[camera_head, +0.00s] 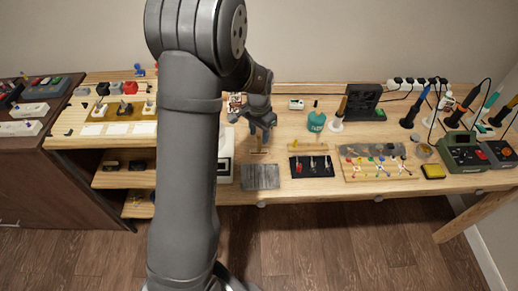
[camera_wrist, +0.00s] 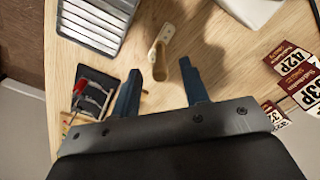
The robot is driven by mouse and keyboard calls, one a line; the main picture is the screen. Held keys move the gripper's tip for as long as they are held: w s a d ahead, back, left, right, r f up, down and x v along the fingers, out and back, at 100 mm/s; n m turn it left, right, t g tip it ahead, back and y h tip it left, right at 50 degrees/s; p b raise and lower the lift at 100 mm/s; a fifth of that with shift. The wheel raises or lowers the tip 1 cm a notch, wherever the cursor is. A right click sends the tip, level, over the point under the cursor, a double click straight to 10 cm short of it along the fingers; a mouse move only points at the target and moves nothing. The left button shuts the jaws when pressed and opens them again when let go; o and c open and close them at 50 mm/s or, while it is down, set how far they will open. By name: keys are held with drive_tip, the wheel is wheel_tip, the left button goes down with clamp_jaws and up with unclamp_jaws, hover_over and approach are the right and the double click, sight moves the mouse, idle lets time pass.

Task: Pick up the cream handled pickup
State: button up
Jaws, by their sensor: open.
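The cream handled pickup (camera_wrist: 163,36) lies on the wooden bench in the wrist view, a small cream piece with a narrow handle. It sits just beyond my fingertips, roughly in line with the gap between them, and casts a shadow beside it. My gripper (camera_wrist: 159,68) is open, with nothing held between its two dark fingers. In the head view my gripper (camera_head: 260,140) points down over the bench, and a small tan piece shows just below it; I cannot tell surely that this is the pickup. The height of the fingers above the bench is unclear.
A grey slatted plate (camera_wrist: 92,22) lies near the pickup. A black mat (camera_head: 311,166) with red-handled tools is beside it. A white box (camera_wrist: 250,8) stands at the upper right in the wrist view, with printed labels (camera_wrist: 292,72) below. A teal bottle (camera_head: 316,122) stands right of my gripper.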

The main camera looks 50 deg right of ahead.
sight(259, 144)
drive_tip(key=shift+f, duration=1.5)
clamp_jaws()
drive_tip(key=shift+r, duration=0.1)
